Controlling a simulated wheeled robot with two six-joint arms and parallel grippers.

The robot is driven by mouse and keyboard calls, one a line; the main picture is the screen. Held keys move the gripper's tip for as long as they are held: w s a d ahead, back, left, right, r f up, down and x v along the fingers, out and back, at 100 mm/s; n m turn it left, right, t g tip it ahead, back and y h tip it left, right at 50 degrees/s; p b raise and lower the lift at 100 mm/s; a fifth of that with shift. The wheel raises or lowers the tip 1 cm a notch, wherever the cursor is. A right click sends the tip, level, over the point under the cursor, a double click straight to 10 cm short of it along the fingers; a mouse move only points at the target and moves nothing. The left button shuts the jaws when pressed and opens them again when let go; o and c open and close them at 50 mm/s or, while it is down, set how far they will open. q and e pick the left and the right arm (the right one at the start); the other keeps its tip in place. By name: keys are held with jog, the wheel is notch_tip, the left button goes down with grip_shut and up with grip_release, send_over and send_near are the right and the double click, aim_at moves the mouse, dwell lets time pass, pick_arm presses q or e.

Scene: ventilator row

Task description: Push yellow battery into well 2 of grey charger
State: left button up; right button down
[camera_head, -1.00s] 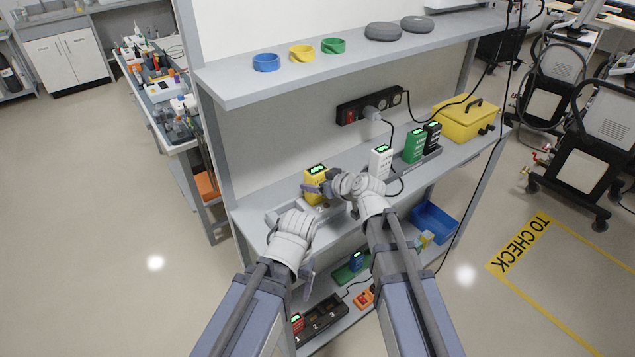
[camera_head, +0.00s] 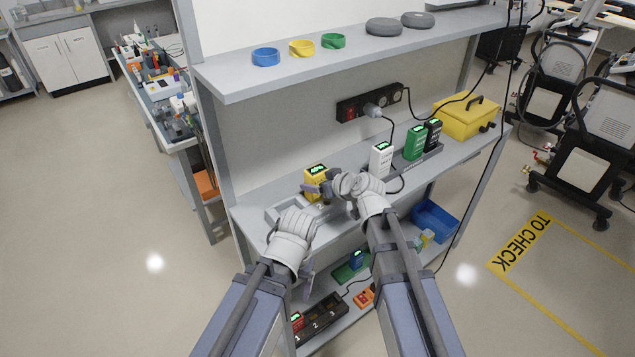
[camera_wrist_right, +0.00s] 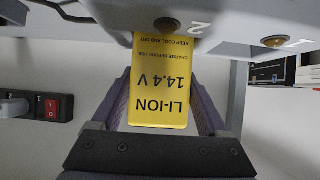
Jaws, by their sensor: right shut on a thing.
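The yellow battery (camera_head: 316,182) stands upright on the middle shelf board, its green display on top. My right gripper (camera_head: 321,189) is shut on it. In the right wrist view, which is upside down, the battery (camera_wrist_right: 160,85) is between both fingers. Its lower end passes behind the edge of the grey charger (camera_wrist_right: 228,12), in line with the mark 2; how deep it sits is hidden. The charger (camera_head: 275,214) is partly covered by my arms in the head view. My left gripper (camera_head: 308,274) is lower, in front of the shelf; its fingers are mostly hidden.
A white battery (camera_head: 381,160), a green battery (camera_head: 415,143) and a black battery (camera_head: 433,134) stand to the right. A power strip (camera_head: 369,103) is on the back panel. A yellow box (camera_head: 467,118) stands at the right end. Another shelf is overhead.

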dwell(0.3)
grip_release()
jog(key=p+v, duration=0.4)
jog(key=v, duration=0.3)
jog(key=shift+s+d, duration=0.2)
jog(key=shift+s, duration=0.1)
jog(key=shift+w+r, duration=0.1)
